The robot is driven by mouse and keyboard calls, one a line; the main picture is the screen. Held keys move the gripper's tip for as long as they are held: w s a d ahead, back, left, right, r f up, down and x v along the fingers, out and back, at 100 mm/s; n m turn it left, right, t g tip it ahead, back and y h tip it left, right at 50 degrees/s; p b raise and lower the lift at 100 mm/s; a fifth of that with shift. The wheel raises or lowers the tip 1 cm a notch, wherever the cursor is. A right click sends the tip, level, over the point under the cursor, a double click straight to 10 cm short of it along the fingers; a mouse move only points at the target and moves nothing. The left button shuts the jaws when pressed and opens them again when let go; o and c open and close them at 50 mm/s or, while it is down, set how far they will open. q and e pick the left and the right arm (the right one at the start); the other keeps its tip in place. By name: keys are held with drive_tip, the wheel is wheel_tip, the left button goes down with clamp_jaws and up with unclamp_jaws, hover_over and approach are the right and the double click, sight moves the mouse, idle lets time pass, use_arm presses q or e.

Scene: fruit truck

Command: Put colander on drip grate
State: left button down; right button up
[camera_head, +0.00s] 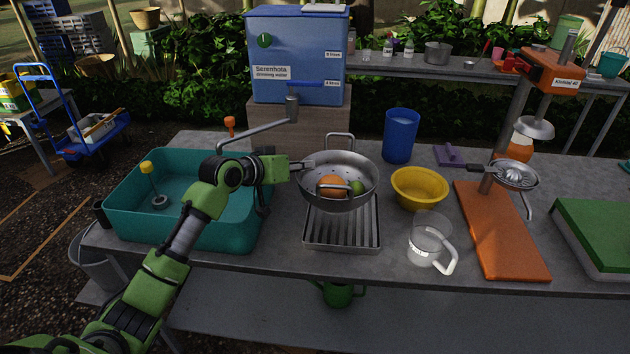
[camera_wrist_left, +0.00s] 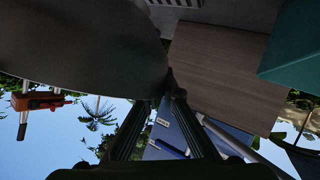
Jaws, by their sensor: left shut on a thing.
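The colander (camera_head: 338,196) is a grey metal bowl with two loop handles, and it holds an orange fruit (camera_head: 331,187) and a green fruit (camera_head: 356,187). The drip grate (camera_head: 341,239) is a slatted metal tray on the table, its far part hidden behind the colander. My left gripper (camera_head: 297,165) is shut on the colander's left rim. The colander is over the far part of the grate; I cannot tell whether it touches. In the left wrist view the colander (camera_wrist_left: 80,45) fills the upper left, beside the gripper's fingers (camera_wrist_left: 172,92). My right gripper is not in view.
A teal basin (camera_head: 130,207) stands left of the grate, under a metal tap (camera_head: 262,127). A yellow bowl (camera_head: 420,189) and a clear jug (camera_head: 428,243) stand close on the right. A blue water container (camera_head: 297,55) and a blue cup (camera_head: 400,137) are behind.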

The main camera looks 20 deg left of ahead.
sight(314, 182)
use_arm(q)
drive_tip(key=w+f, duration=0.1)
drive_tip(key=d+f, duration=0.1)
drive_tip(key=w+f, duration=0.1)
drive_tip(key=shift+w+d+f, duration=0.2)
drive_tip(key=shift+w+d, duration=0.1)
drive_tip(key=shift+w, duration=0.05)
drive_tip(key=shift+f+p, duration=0.4)
drive_tip(key=shift+f, duration=1.2)
drive_tip(key=c, duration=2.3)
unclamp_jaws()
drive_tip(key=shift+f, duration=0.15)
drive_tip(key=shift+o, duration=0.3)
drive_tip(key=shift+s, duration=0.1)
drive_tip(key=v, duration=1.2)
drive_tip(key=shift+b, duration=0.35)
